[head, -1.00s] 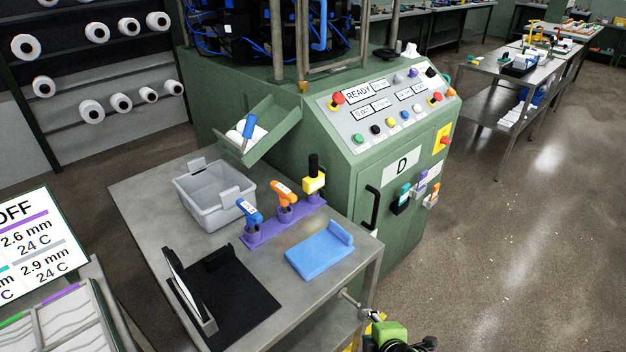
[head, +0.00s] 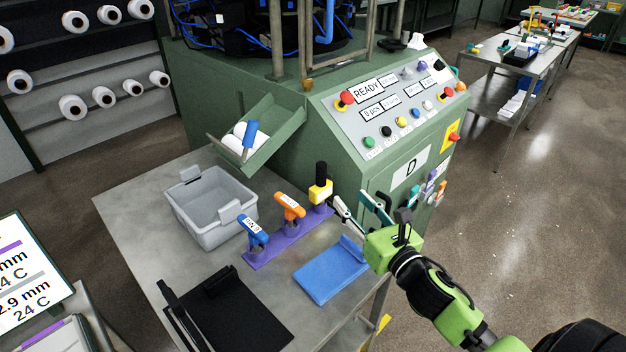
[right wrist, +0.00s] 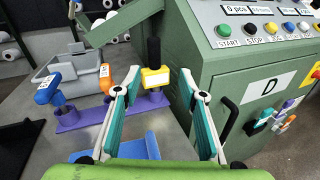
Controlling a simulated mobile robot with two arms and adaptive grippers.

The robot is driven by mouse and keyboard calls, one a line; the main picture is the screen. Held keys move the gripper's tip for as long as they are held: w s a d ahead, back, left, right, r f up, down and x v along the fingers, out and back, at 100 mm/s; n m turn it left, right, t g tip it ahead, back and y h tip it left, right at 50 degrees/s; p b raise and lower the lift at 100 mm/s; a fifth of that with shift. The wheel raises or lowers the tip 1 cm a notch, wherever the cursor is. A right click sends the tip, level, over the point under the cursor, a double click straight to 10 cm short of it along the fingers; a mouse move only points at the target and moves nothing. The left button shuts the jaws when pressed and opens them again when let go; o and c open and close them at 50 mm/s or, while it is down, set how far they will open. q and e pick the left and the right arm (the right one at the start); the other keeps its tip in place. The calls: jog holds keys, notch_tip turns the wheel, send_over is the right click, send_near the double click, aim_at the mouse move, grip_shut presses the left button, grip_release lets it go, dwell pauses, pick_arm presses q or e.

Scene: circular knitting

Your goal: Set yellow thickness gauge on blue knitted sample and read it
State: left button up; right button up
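The yellow thickness gauge (head: 321,190) with a black top stands upright in the right end of a purple holder (head: 270,248). It also shows in the right wrist view (right wrist: 155,77), between and beyond the fingers. The blue knitted sample (head: 325,275) lies flat on the grey table, with a raised edge on its right. My right gripper (head: 358,208) is open and empty, just right of the gauge and above the sample's far right corner; its spread teal-padded fingers show in the right wrist view (right wrist: 158,105). My left gripper is not in view.
A blue tool (head: 253,231) and an orange tool (head: 289,208) stand in the same holder. A grey bin (head: 205,215) is behind left, a black mat (head: 230,315) in front left. The green machine (head: 330,150) with its chute (head: 270,135) borders the table's far side.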

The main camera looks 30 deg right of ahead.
aim_at(324, 171)
jog(key=shift+n, duration=0.7)
jog(key=w, duration=0.4)
jog(key=w+a+b, duration=0.1)
jog(key=w, duration=0.4)
jog(key=w+b, duration=0.1)
jog(key=w, duration=0.4)
jog(key=shift+a+r, duration=0.15)
jog(key=shift+r, duration=0.25)
jog(key=shift+w, duration=0.15)
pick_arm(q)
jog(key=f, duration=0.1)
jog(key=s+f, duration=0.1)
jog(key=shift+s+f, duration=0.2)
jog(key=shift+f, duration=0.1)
pick_arm(e)
jog(key=shift+r, duration=0.1)
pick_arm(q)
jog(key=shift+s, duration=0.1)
pick_arm(e)
jog(key=shift+c, duration=0.5)
grip_shut()
